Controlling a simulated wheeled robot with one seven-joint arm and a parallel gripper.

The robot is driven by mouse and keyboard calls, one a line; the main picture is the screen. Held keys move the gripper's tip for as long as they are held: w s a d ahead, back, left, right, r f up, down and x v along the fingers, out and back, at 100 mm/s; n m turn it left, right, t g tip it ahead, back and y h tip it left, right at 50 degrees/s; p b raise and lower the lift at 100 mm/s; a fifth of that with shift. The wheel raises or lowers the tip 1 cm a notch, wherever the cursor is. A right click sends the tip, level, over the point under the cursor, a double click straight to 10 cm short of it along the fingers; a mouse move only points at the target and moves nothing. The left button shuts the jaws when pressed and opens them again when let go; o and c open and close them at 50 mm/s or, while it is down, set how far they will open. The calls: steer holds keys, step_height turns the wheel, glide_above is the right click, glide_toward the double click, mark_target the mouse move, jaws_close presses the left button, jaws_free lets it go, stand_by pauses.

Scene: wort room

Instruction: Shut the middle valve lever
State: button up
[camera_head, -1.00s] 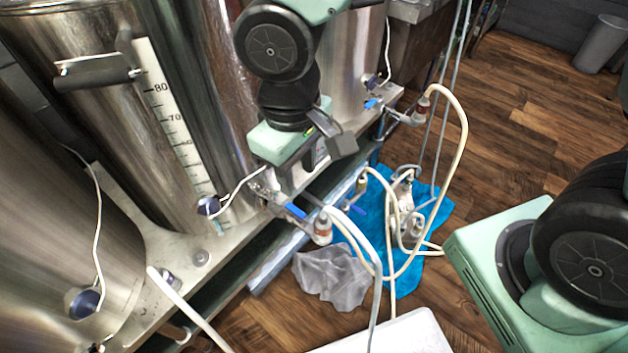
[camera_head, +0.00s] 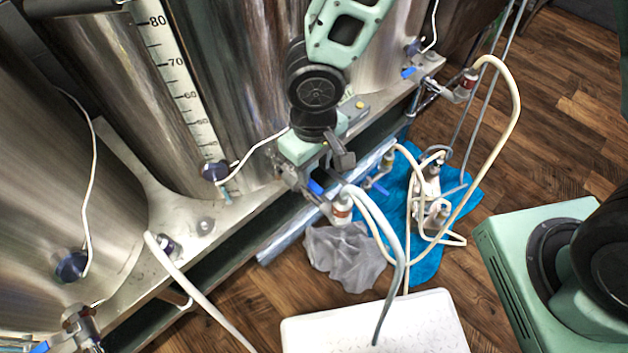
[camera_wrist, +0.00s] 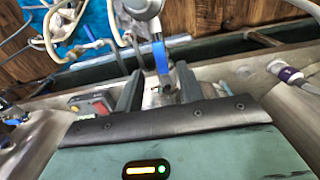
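The middle valve sits low on the front of the middle steel kettle, with a blue lever (camera_head: 316,187) beside a red-and-white hose fitting (camera_head: 342,208). My gripper (camera_head: 326,164) is just above this valve, close to the kettle wall. In the wrist view the blue lever (camera_wrist: 160,57) shows between the dark fingers of my gripper (camera_wrist: 160,74), near their tips. The fingers are apart, and I see no clear contact with the lever. The valve body is partly hidden by my gripper in the head view.
Another valve with a blue lever (camera_head: 408,72) is at the upper right, and one is at the lower left (camera_head: 40,347). Pale hoses (camera_head: 512,110) loop around. A grey cloth (camera_head: 345,258), a blue cloth (camera_head: 428,265) and a white container (camera_head: 375,325) lie below.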

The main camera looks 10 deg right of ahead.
mark_target(314, 185)
step_height(314, 185, down, 5)
steer(key=shift+r+b, duration=0.1)
steer(key=shift+b, duration=0.45)
jaws_close()
